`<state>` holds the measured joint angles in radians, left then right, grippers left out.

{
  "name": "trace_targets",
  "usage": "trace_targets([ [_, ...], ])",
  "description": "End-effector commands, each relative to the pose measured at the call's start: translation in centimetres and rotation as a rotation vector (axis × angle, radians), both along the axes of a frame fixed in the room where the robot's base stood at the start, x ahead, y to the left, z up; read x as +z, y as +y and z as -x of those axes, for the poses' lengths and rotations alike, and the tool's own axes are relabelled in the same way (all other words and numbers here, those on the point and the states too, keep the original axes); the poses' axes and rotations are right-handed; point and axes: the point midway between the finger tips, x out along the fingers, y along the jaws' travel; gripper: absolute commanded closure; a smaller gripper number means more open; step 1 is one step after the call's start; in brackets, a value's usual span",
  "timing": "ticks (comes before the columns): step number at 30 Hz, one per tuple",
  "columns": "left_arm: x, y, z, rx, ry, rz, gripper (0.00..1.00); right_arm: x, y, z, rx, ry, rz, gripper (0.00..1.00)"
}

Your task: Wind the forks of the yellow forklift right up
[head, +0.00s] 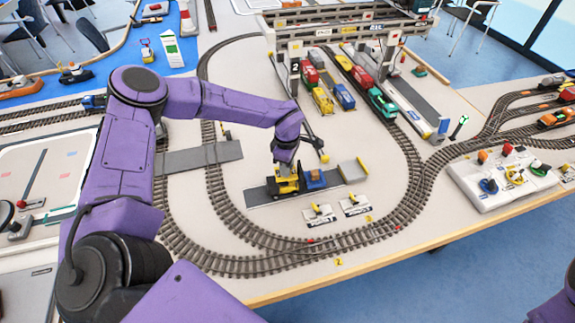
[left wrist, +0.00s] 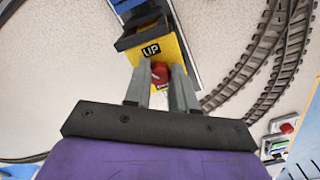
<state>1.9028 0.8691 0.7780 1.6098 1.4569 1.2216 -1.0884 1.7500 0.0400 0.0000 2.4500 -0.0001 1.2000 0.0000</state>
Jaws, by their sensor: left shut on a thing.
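The yellow forklift (head: 287,186) stands on a grey strip inside the track loop, partly under my left gripper (head: 284,160). In the left wrist view its yellow body (left wrist: 172,48) carries a label (left wrist: 151,50) reading "UP" beside a red knob (left wrist: 160,73). My left gripper (left wrist: 161,88) is shut on this red knob, with a finger on each side. A blue load (head: 315,179) sits just right of the forklift in the head view. The forks and their height cannot be made out. My right gripper is not in view.
A grey block with a yellow edge (head: 353,170) stands right of the blue load. Two small white signs or panels (head: 319,214) lie in front. Curved track (head: 237,216) surrounds the area, and a gantry crane (head: 345,33) stands behind.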

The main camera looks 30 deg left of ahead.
Motion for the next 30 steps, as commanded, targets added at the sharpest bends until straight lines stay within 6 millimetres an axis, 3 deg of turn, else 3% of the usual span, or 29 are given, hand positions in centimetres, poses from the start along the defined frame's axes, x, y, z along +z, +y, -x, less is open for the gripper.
trace_targets([
  [30, 0.04, -0.01, 0.14, -0.345, 0.0, 0.0, 1.0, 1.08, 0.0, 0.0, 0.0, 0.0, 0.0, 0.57],
])
